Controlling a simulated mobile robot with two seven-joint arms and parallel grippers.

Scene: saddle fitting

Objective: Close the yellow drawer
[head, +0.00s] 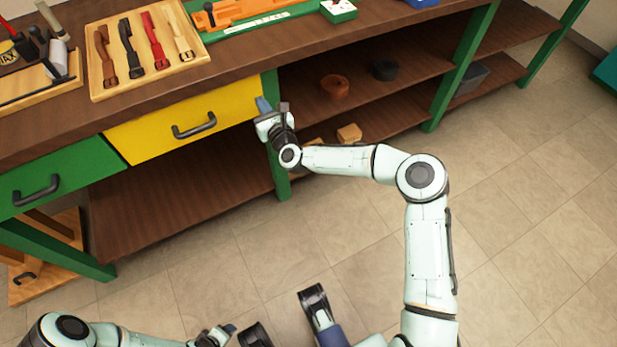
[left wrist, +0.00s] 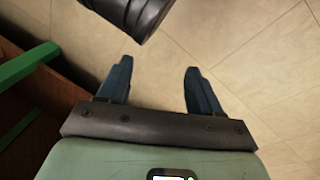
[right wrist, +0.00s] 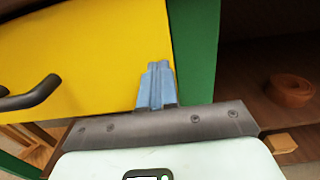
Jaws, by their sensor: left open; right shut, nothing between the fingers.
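The yellow drawer (head: 160,128) sits under the bench top, beside the green drawer (head: 62,172). Its dark handle (head: 194,126) is on its front. The front looks close to level with the bench frame; I cannot tell whether a small gap is left. My right gripper (head: 264,106) is at the drawer's right end. In the right wrist view its fingers (right wrist: 157,86) are shut and empty, over the yellow front (right wrist: 95,50) near the green post. I cannot tell whether they touch it. My left gripper (head: 229,330) is low over the floor; in the left wrist view its fingers (left wrist: 158,82) are apart and empty.
The bench top holds a wooden board (head: 148,50) with several straps, and tools at the left. Open shelves right of the green post (head: 277,180) hold a brown roll (head: 334,87) and a dark roll (head: 384,70). The floor (head: 330,215) before the bench is clear.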

